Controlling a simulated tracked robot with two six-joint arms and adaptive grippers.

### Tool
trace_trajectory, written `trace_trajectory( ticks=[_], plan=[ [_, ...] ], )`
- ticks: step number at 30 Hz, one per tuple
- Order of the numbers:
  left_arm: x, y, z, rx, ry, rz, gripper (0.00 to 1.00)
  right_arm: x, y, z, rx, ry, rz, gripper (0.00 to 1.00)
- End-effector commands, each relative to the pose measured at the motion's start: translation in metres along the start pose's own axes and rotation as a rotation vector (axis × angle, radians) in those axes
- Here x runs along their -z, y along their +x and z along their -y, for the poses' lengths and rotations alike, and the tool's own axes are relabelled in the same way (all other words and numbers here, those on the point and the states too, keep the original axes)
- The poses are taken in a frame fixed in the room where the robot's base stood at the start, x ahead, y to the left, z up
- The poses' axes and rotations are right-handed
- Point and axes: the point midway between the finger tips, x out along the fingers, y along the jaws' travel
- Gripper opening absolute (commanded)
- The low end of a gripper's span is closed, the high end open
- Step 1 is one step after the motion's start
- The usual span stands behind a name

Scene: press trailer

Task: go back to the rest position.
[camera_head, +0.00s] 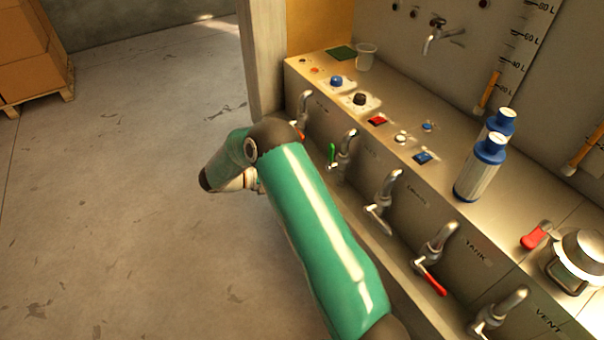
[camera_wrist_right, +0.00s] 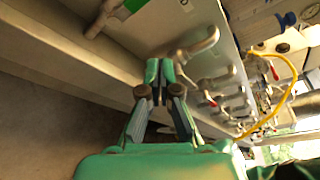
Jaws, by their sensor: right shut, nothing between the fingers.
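My right arm (camera_head: 315,215) reaches in from the bottom of the head view, bent at a dark joint in front of the panel. Its gripper is hidden or too unclear to make out there. In the right wrist view my right gripper (camera_wrist_right: 159,72) is shut and empty, its fingertips together. The fingers appear close to the row of taps, but I cannot tell the exact gap. My left gripper is in neither view.
A panel (camera_head: 480,245) with several metal taps stands on the right. Two blue-capped cylinders (camera_head: 480,175) and a clear cup (camera_head: 366,56) stand on its top. Stacked boxes (camera_head: 30,50) sit on a pallet at the far left. The floor (camera_head: 110,200) between is clear.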

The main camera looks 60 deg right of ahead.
Motion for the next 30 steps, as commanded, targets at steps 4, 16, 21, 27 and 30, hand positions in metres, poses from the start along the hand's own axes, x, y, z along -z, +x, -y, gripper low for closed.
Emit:
trace_trajectory(
  ticks=[4,16,21,27,30],
  plan=[
    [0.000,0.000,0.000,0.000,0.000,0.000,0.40,0.000,0.001,0.000,0.000,0.000,-0.001,0.00],
    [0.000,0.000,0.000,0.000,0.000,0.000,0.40,0.076,-0.011,-0.043,-0.209,0.019,-0.164,0.00],
    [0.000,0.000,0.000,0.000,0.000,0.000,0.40,0.188,-0.045,-0.072,-0.384,0.104,-0.482,0.00],
    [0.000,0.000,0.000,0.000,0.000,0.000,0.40,0.322,-0.111,-0.064,-0.394,0.334,-0.993,0.00],
    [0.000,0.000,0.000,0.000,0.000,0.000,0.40,0.370,-0.145,-0.050,-0.305,0.505,-1.244,0.00]
  ],
)
